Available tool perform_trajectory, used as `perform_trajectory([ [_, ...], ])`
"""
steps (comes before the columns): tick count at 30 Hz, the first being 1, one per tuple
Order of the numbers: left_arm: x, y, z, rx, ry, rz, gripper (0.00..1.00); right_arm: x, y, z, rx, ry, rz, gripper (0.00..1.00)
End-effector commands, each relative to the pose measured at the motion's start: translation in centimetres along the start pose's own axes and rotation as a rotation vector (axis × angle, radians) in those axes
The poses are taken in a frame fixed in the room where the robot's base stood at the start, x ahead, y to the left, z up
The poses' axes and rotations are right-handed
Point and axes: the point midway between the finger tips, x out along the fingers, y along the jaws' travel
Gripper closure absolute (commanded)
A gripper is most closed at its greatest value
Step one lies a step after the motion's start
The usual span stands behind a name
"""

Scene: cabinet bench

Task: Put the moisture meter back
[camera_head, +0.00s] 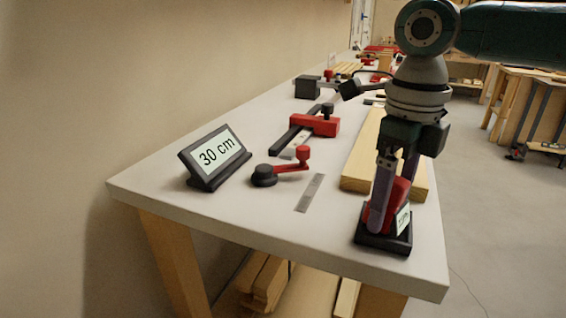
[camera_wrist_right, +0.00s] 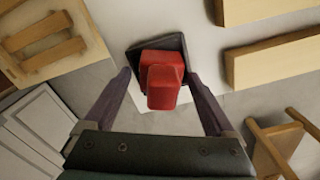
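The red moisture meter (camera_head: 399,192) stands in a black holder (camera_head: 370,243) at the bench's front right corner. A small pale label or display shows at its front in the head view. In the right wrist view the red meter (camera_wrist_right: 163,82) lies between my fingers, with the dark holder (camera_wrist_right: 136,54) beyond it. My right gripper (camera_head: 391,212) points down over the meter, one purple finger on each side. In the right wrist view my right gripper (camera_wrist_right: 159,77) is open, with gaps between its fingers and the meter. My left gripper is not in view.
A 30 cm sign (camera_head: 218,157), a black and red crank-like piece (camera_head: 290,168), a steel ruler (camera_head: 310,192) and a red clamp (camera_head: 316,124) lie left of the holder. Wooden boards (camera_head: 365,152) lie just behind it. The bench's front edge is close.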

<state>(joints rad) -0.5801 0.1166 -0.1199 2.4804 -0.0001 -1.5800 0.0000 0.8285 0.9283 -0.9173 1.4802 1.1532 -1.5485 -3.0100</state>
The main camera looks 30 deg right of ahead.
Motion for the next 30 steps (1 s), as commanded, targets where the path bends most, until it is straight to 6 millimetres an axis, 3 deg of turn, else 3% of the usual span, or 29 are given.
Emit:
perform_trajectory([
  [7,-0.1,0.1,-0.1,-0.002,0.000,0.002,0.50,-0.1,0.0,0.0,0.000,0.000,0.000,0.08],
  [11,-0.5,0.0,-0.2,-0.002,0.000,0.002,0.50,-1.1,0.0,0.1,-0.001,-0.003,-0.001,0.08],
  [24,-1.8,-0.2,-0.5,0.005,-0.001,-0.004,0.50,-10.4,0.0,0.1,-0.001,-0.004,-0.001,0.08],
  [30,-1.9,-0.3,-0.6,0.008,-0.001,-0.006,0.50,-12.3,0.0,0.1,0.000,-0.001,0.001,0.08],
])
